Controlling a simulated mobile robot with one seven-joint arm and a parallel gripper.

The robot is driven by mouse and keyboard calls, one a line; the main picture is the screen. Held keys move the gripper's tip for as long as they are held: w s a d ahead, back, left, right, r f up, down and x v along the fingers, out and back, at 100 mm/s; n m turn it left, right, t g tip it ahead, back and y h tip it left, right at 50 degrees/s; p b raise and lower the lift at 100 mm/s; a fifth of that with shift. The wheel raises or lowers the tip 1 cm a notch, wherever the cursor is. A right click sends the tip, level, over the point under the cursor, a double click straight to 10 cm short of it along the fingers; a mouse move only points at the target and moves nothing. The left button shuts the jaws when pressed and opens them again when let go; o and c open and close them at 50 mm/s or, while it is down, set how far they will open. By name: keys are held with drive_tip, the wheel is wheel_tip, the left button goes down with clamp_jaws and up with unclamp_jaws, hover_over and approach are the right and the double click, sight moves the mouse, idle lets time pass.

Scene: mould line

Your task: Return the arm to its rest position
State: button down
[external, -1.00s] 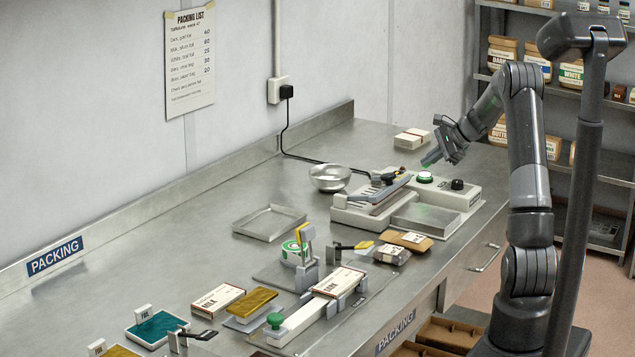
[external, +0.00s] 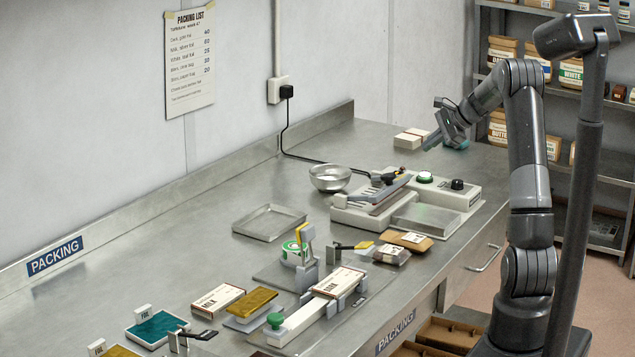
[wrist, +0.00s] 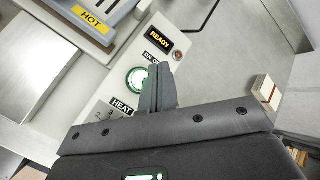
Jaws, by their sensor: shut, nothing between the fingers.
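My gripper (external: 430,143) is shut and empty. In the external view it hangs in the air near the back right of the bench, above and behind the sealing machine (external: 478,200). In the wrist view my closed fingers (wrist: 157,88) show in front of the machine's control panel (wrist: 112,85). The panel has a lit green button (wrist: 136,80), partly hidden by the fingers, a READY display (wrist: 159,40) and a HEAT label (wrist: 122,106). My arm is bent, with its upper part upright at the right of the external view.
White cartons (external: 407,141) lie close to my gripper at the back of the bench. A metal bowl (external: 330,178), an empty tray (external: 269,222) and packing fixtures stand further left. Shelves with jars (external: 571,72) stand behind my arm. The air around the gripper looks clear.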

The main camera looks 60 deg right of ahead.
drive_tip(key=s+a+r+n+g, duration=0.1)
drive_tip(key=a+r+n, duration=0.25)
drive_tip(key=a, duration=0.65)
drive_tip(key=s+a+r+n+g, duration=0.15)
drive_tip(key=a+n, duration=0.25)
drive_tip(key=a, duration=0.6)
drive_tip(key=s+a+r+n+g, duration=0.1)
drive_tip(key=s+a+r+n, duration=0.2)
drive_tip(key=a, duration=0.8)
drive_tip(key=s+a+f+n+h, duration=0.2)
drive_tip(key=s+a+n, duration=1.2)
drive_tip(key=s, duration=0.3)
drive_tip(key=shift+s+a+f, duration=0.15)
drive_tip(key=shift+a+f, duration=0.1)
drive_tip(key=shift+a, duration=0.05)
idle(0.3)
